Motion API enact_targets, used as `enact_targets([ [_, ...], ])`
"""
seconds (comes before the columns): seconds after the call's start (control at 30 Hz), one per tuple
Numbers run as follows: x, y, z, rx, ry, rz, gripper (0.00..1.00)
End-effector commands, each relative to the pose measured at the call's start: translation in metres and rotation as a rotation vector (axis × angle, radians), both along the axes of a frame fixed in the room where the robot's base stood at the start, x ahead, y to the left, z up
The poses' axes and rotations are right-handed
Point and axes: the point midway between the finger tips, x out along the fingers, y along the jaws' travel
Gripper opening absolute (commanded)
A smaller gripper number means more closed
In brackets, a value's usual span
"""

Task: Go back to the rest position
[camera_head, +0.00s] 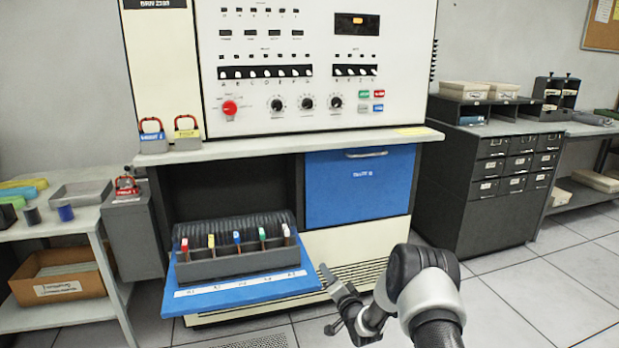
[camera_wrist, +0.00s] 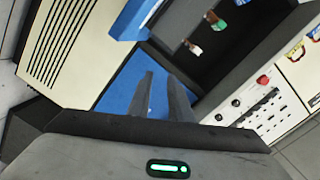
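My gripper (camera_head: 327,298) is low in front of the cabinet, to the right of the pulled-out blue drawer (camera_head: 200,301) in the head view. Its two fingers are apart, and nothing shows between them in the wrist view (camera_wrist: 160,78). The open drawer carries a grey rack (camera_head: 225,268) with several pegs with coloured tops standing in it. A second blue drawer (camera_head: 330,190), to its upper right, is closed. Blue surface also shows behind the fingers in the wrist view. No marker of a rest position shows.
The cream console (camera_head: 320,22) rises behind a pale worktop (camera_head: 290,142). Two padlock-like tagged items (camera_head: 153,140) stand on its left. A side table (camera_head: 75,215) with a cardboard box (camera_head: 60,288) below is at left. A dark drawer cabinet (camera_head: 480,215) is at right. Tiled floor (camera_head: 540,285) is clear at front right.

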Motion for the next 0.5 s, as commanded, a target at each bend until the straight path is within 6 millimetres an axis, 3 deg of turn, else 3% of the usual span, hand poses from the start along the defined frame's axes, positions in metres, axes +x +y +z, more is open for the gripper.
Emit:
enact_targets([
  [0.03, 0.007, -0.002, 0.028, -0.057, 0.010, -0.003, 0.19],
  [0.27, 0.006, -0.018, 0.120, -0.309, 0.106, -0.021, 0.19],
  [0.5, -0.037, -0.040, 0.208, -0.541, 0.220, -0.034, 0.19],
])
